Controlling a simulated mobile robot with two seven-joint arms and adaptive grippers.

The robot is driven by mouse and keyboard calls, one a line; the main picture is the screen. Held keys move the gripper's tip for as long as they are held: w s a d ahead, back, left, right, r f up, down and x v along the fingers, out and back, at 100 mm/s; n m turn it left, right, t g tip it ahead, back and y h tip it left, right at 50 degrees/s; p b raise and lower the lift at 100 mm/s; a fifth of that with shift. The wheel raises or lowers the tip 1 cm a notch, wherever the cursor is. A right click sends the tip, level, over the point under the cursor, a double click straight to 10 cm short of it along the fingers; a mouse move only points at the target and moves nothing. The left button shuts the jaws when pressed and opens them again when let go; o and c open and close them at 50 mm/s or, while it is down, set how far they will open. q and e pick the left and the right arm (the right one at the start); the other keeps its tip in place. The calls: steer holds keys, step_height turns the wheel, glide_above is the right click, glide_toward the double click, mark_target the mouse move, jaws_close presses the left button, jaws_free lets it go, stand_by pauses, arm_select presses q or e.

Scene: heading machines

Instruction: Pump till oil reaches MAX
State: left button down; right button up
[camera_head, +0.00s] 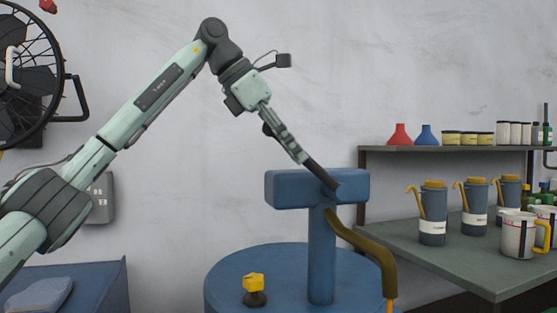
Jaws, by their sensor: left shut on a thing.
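A blue T-shaped pump handle (290,190) stands upright on a thick blue post (321,250) at the top of a blue drum (230,285). My left gripper (328,180) reaches down from the upper left and is shut on the handle's crossbar, near its middle. An olive-brown spout (375,248) curves from the post to the lower right. Something thin and orange shows below its end at the picture's bottom edge; I cannot tell whether it is oil. No MAX mark or oil level shows. My right gripper is out of view.
A yellow-topped cap (253,283) sits on the drum. At right, a grey bench (430,260) holds grey-blue cans (432,205) and white jugs (518,235). A shelf (400,150) holds red and blue funnels. A fan (30,75) hangs at left.

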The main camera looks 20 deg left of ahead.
arm_select(q)
steer(key=shift+w+d+r+g+y, duration=0.25)
steer(key=shift+d+r+g+y, duration=0.1)
steer(key=shift+r+y, duration=0.2)
steer(key=c, duration=1.4)
jaws_free()
steer(key=v, duration=1.2)
